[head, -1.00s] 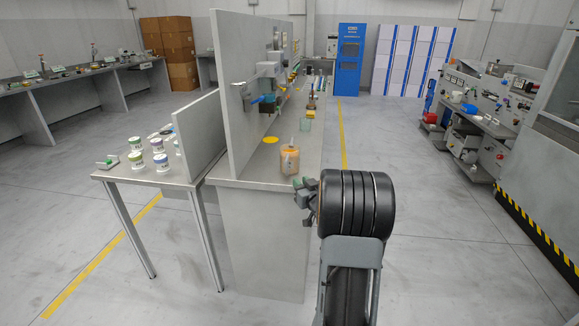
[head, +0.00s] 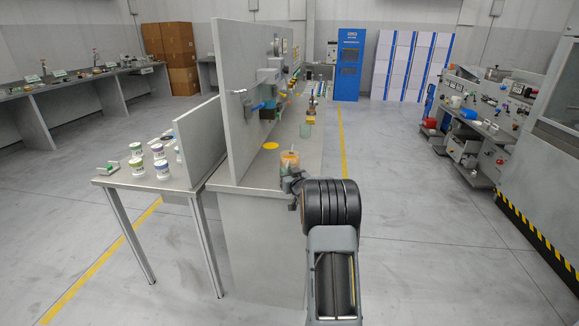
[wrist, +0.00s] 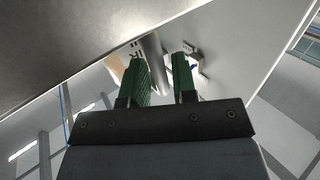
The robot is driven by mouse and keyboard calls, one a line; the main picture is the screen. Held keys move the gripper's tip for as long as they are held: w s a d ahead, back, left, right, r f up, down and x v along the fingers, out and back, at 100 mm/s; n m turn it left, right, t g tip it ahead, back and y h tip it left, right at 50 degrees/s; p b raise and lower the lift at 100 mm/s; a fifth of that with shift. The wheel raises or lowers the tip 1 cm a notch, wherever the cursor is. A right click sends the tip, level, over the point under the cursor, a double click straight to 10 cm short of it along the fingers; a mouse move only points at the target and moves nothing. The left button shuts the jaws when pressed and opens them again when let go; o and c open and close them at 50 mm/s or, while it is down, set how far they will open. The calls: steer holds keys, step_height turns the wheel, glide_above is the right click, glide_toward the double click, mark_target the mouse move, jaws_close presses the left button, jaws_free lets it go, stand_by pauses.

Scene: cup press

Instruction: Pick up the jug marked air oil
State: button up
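The orange jug (head: 289,158) stands upright on the near end of the grey bench in the head view. Its marking is too small to read there. My gripper (head: 293,183) is at the near side of the jug and covers its lower part. In the wrist view the green fingers of my gripper (wrist: 160,76) are apart. A pale surface with part of a dark marking, seemingly "IR", shows beyond the left finger. A grey bar shows between and beyond the fingers. I cannot tell whether the fingers touch anything.
A tall grey panel (head: 244,100) rises along the left of the bench. A greenish glass beaker (head: 305,130) and a yellow disc (head: 271,146) are behind the jug. White containers (head: 162,170) stand on the lower left table. The floor right of the bench is clear.

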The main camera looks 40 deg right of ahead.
steer(key=shift+w, duration=0.3)
jaws_close()
steer(key=shift+r, duration=0.1)
